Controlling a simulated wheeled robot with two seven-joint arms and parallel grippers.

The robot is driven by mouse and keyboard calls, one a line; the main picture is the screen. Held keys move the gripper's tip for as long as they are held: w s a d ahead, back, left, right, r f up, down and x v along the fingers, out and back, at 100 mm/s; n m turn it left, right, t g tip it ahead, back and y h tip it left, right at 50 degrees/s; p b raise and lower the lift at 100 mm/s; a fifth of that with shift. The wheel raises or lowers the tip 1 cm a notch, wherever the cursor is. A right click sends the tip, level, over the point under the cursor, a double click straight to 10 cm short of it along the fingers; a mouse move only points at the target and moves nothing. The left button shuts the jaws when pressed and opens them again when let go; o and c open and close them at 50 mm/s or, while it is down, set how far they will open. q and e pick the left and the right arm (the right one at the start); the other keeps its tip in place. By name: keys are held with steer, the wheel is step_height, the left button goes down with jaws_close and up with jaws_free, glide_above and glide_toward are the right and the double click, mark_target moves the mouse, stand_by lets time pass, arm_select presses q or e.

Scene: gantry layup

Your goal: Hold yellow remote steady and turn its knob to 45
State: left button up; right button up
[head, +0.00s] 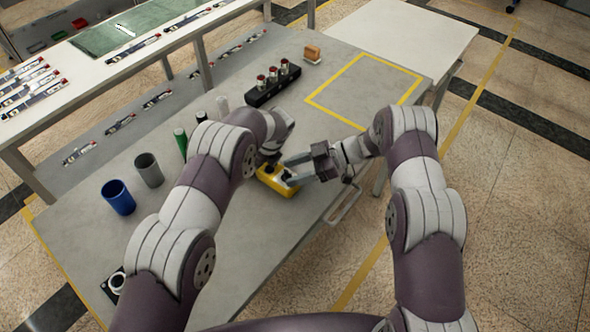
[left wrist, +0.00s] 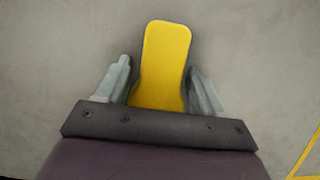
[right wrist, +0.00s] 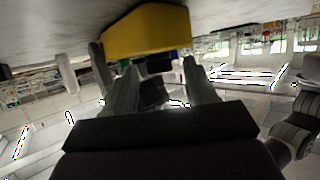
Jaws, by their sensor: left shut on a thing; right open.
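The yellow remote (head: 269,181) is at the table's right edge in the head view, partly covered by my grippers. In the left wrist view my left gripper (left wrist: 159,64) is shut on the remote (left wrist: 163,80), one finger on each side. In the head view the left fingers are mostly hidden behind the arm. My right gripper (head: 290,172) is open at the remote's right end. In the right wrist view its spread fingers (right wrist: 143,55) are beside the remote (right wrist: 148,30). A dark part shows between them; I cannot tell whether it is the knob or read its setting.
A blue cup (head: 118,198), a grey cup (head: 149,170) and a green cylinder (head: 181,143) stand left of my left arm. A black holder (head: 262,95) with red-topped parts stands farther back. The yellow-outlined area (head: 365,90) is clear.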

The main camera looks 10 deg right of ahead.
steer(key=shift+a, duration=0.15)
jaws_close()
steer(key=shift+m+t, duration=0.4)
steer(key=shift+t, duration=0.1)
steer(key=m+t, duration=0.1)
steer(key=t, duration=0.1)
steer(key=s+m+t, duration=0.1)
steer(key=m+t, duration=0.1)
steer(key=shift+a+m+h, duration=0.15)
steer(key=shift+m+h, duration=0.15)
steer(key=shift+h, duration=0.1)
steer(key=shift+s+a+m+t+h, duration=0.15)
steer(key=shift+m+t+h, duration=0.5)
steer(key=shift+m+t, duration=0.4)
steer(key=shift+s+a+m+t+h, duration=0.1)
steer(key=shift+m+t+h, duration=0.55)
steer(key=shift+m+t, duration=0.4)
